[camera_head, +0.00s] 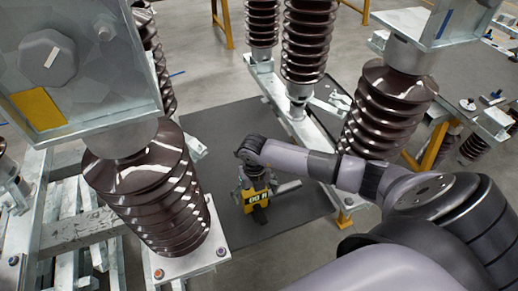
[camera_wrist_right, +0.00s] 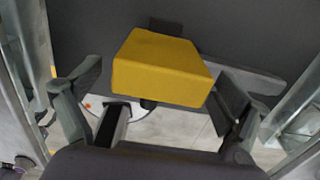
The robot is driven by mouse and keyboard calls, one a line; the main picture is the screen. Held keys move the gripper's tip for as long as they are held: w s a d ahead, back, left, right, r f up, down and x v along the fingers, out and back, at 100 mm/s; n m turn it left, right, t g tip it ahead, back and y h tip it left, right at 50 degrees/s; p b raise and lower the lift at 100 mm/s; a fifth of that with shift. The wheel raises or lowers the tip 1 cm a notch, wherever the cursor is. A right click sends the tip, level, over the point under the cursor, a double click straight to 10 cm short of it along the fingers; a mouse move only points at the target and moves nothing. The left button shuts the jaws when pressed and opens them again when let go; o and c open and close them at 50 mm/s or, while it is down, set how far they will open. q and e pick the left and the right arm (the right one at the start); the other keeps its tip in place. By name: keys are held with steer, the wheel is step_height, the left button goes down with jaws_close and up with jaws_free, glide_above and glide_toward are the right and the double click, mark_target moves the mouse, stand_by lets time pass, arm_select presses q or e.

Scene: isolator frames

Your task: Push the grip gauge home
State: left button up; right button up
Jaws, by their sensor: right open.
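The grip gauge appears to be the yellow block (camera_head: 255,197) with a small dark display and pale digits, low in the middle of the head view. In the right wrist view the yellow block (camera_wrist_right: 160,68) fills the upper middle, with a dark stub under it. My right gripper (camera_head: 248,182) is at the block, its arm coming in from the right. In the wrist view its two fingers are spread wide to either side of the block, with gaps showing. I cannot tell whether anything touches the block, nor what supports it. My left gripper is not in view.
A dark mat (camera_head: 215,135) covers the floor around the gauge. Brown ribbed insulators (camera_head: 155,195) on metal frames stand left, and another (camera_head: 385,110) stands right, close to my arm. A grey metal cabinet (camera_head: 75,60) overhangs the upper left. The mat left of my gripper looks clear.

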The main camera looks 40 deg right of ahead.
steer(key=c, duration=1.9)
steer(key=shift+c, duration=0.7)
steer(key=shift+w, duration=0.1)
